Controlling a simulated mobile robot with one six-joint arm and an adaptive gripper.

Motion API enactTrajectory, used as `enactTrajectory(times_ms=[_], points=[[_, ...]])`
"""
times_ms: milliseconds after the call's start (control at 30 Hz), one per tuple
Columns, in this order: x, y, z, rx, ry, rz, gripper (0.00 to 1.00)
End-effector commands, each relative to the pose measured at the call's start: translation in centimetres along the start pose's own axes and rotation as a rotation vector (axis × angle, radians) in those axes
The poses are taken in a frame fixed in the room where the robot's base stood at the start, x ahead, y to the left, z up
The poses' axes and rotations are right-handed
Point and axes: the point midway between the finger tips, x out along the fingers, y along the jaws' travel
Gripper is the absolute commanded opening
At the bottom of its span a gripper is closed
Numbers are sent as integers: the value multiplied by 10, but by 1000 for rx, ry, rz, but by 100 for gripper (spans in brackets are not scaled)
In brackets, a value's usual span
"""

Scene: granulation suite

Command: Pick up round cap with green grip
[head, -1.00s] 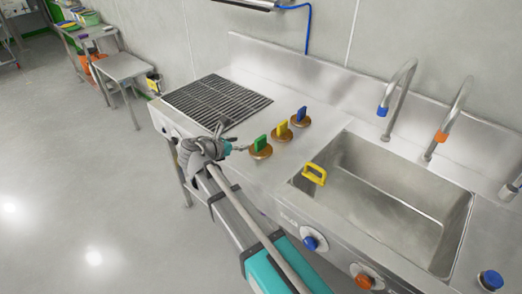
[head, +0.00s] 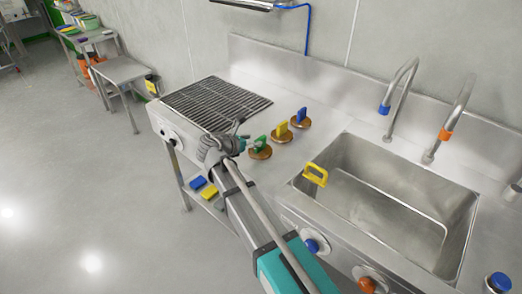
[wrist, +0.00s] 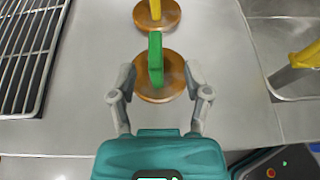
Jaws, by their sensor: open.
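The round cap with the green grip (head: 259,149) is a copper-brown disc with an upright green handle, lying on the steel counter left of the sink. It also shows in the wrist view (wrist: 155,60), centred ahead of my gripper. My gripper (head: 243,141) is open at its left side in the head view. In the wrist view my gripper (wrist: 159,72) has one finger on each side of the cap, near the disc's edges. The green grip stands between the fingers with gaps on both sides. I cannot tell whether the fingertips touch the disc.
A yellow-grip cap (head: 282,133) and a blue-grip cap (head: 302,119) stand in a row behind the green one. A black grate (head: 215,101) lies to the left. The sink (head: 400,195), with a yellow handle (head: 315,174) at its rim, is to the right.

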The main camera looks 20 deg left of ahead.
Motion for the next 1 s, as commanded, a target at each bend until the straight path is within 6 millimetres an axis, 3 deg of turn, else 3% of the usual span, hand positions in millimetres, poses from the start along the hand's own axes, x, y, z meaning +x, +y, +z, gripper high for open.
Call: enactTrajectory(times_ms=[500,1000], points=[[48,6,-4,0,1,3,63],[49,6,-3,-1,1,4,63]])
